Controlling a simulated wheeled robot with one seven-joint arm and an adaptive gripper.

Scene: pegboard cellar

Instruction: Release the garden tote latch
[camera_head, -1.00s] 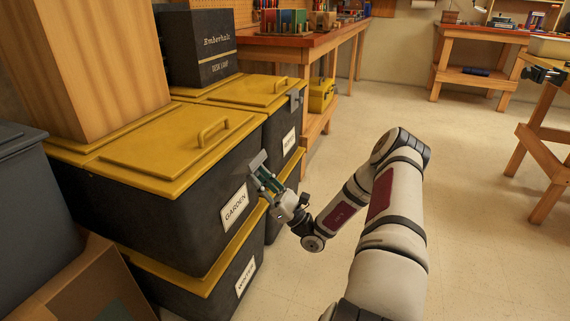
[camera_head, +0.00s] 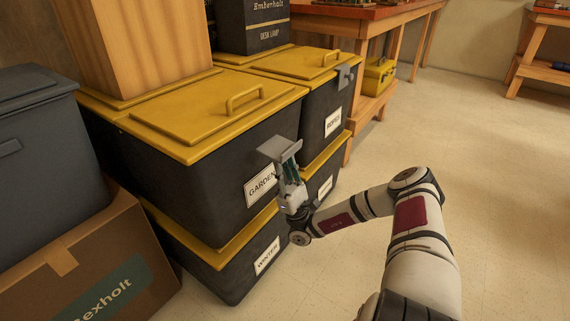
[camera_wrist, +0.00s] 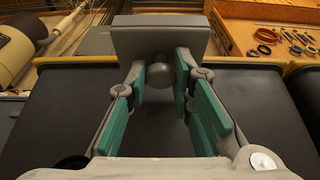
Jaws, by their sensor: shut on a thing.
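The garden tote (camera_head: 200,165) is a black bin with a yellow lid (camera_head: 195,118) and a white GARDEN label, stacked on another tote. Its grey latch (camera_head: 279,149) is a flat plate at the front, above the label in the head view. The plate juts outward, away from the wall of the tote. My gripper (camera_head: 290,178) is below the plate and shut on the latch. In the wrist view, the green-padded fingers of my gripper (camera_wrist: 172,88) close around a grey knob under the latch plate (camera_wrist: 160,38). The plate hides part of the lid edge there.
The WINTER tote (camera_head: 225,270) is underneath. The ROPES tote (camera_head: 318,112) stands behind, its grey latch (camera_head: 345,77) against its front. A wooden box (camera_head: 135,45) sits on the garden lid. A cardboard box (camera_head: 85,260) is at lower left. The floor to the right is clear.

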